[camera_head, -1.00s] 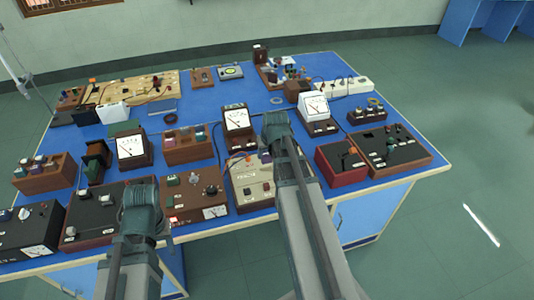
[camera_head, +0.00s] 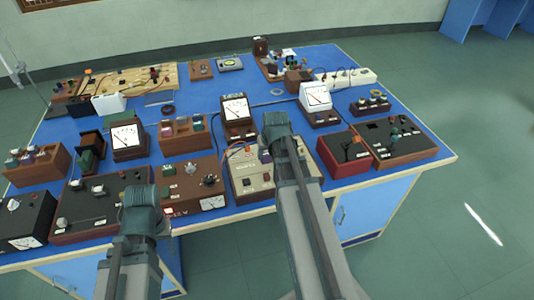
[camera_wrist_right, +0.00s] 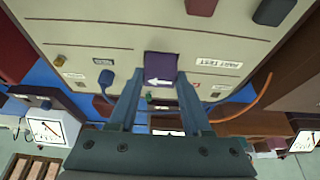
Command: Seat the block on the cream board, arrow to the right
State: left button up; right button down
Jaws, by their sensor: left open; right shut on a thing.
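The cream board (camera_head: 243,182) lies near the front edge of the blue table; it fills the top of the right wrist view (camera_wrist_right: 130,32). The block (camera_wrist_right: 160,66) is purple with a white arrow. My right gripper (camera_wrist_right: 160,92) is shut on it, over the board. The arrow points left in the right wrist view, where the board's lettering is upside down. Whether the block touches the board cannot be told. In the head view my right wrist hides part of the board. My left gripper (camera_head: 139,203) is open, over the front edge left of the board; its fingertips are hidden.
A brown box with knobs (camera_head: 190,182) stands left of the board, a red box (camera_head: 344,153) right of it. A meter (camera_head: 237,112) stands behind the board. Wires cross the board's back edge. Bare blue tabletop (camera_head: 275,98) shows farther back.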

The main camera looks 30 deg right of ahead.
jog(key=shift+f, duration=0.3)
jog(key=shift+c, duration=1.3)
grip_release()
jog(key=shift+r, duration=0.1)
jog(key=p+v, duration=1.2)
jog(key=v, duration=0.1)
jog(key=shift+s+r+p, duration=0.2)
jog(key=shift+r+p, duration=0.05)
jog(key=shift+p, duration=0.05)
